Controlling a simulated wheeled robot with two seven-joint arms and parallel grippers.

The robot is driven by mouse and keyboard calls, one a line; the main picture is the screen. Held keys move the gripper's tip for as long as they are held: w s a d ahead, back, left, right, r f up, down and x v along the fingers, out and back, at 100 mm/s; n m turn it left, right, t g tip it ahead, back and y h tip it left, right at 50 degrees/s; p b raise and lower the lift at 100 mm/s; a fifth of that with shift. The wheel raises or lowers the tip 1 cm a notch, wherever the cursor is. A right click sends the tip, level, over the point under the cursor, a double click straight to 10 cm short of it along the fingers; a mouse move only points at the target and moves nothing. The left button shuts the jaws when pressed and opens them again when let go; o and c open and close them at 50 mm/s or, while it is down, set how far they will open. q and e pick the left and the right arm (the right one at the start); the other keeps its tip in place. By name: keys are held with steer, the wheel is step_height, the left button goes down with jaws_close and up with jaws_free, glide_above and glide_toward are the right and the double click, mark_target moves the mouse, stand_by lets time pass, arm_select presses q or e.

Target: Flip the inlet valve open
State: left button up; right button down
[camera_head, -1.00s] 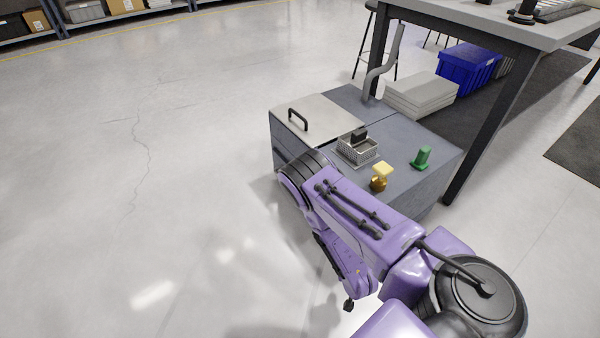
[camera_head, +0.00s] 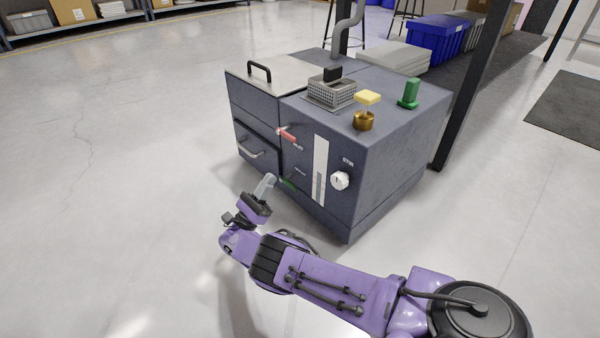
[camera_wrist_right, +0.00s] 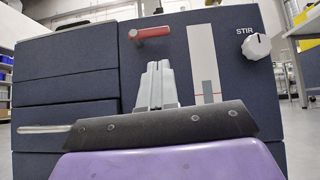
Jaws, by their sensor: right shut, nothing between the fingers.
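The machine (camera_head: 320,150) is a dark blue-grey cabinet. On its front is a red lever (camera_head: 287,135) with a small label beside it that looks like "INLET"; it lies roughly level. The red lever also shows in the right wrist view (camera_wrist_right: 152,32), above and beyond my fingers. My right gripper (camera_head: 267,184) is shut and empty, in front of the cabinet and below the red lever, apart from it. In the right wrist view the light grey fingers (camera_wrist_right: 157,84) are together and point at the front panel. My left gripper is not in view.
A green lever (camera_head: 288,183) sits low on the front, close beside my right gripper. A white strip gauge (camera_head: 320,165) and a STIR knob (camera_head: 340,181) are to the right. A drawer handle (camera_head: 250,150) projects at left. Open floor (camera_head: 120,200) lies left.

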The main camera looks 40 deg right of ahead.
mark_target(286, 135)
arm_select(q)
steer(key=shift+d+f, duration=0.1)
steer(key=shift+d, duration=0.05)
arm_select(e)
steer(key=shift+s+a+m+g, duration=0.1)
steer(key=shift+a+m+g, duration=0.05)
steer(key=shift+m+g, duration=0.4)
steer(key=x, duration=1)
steer(key=shift+t, duration=0.35)
